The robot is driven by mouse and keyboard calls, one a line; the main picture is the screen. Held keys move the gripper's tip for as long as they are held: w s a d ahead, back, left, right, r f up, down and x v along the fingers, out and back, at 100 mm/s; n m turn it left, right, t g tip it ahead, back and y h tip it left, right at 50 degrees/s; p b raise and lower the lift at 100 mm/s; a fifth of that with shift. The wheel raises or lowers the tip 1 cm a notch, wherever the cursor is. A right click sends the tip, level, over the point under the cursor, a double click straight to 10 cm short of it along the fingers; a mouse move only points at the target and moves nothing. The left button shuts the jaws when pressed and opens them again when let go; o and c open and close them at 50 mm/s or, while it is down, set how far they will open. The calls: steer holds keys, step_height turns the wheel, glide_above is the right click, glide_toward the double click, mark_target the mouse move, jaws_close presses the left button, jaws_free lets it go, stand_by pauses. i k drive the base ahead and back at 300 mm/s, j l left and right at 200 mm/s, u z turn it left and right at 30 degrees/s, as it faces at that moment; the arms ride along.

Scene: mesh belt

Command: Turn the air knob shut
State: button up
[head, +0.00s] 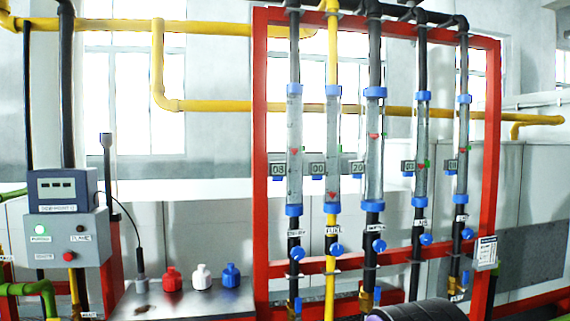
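Several upright glass flow tubes with blue end caps hang in a red frame (260,150). Each has a small label and a blue knob below it. The labels are too small to read surely; the short one under the fourth tube (422,150) may read "AIR". The blue knob (426,239) below that tube sits on a black pipe, and I cannot tell its setting. The other blue knobs are below the first (297,253), second (337,249), third (379,245) and fifth (467,234) tubes. My gripper is not in view.
A grey control box (68,238) with a display stands at left. Red (172,280), white (201,277) and blue (231,276) bottles stand on a metal bench (185,303). A dark rounded shape at the bottom edge, below the fourth tube, may be my arm.

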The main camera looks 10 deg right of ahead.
mark_target(426, 239)
steer(key=z, duration=1.05)
steer(key=i+l, duration=0.6)
steer(key=l, duration=0.2)
steer(key=k+l+z, duration=0.15)
steer(key=k+z, duration=0.1)
steer(key=k, duration=0.3)
steer(key=i+l+u, duration=0.2)
steer(key=i, duration=0.5)
steer(key=j, duration=0.1)
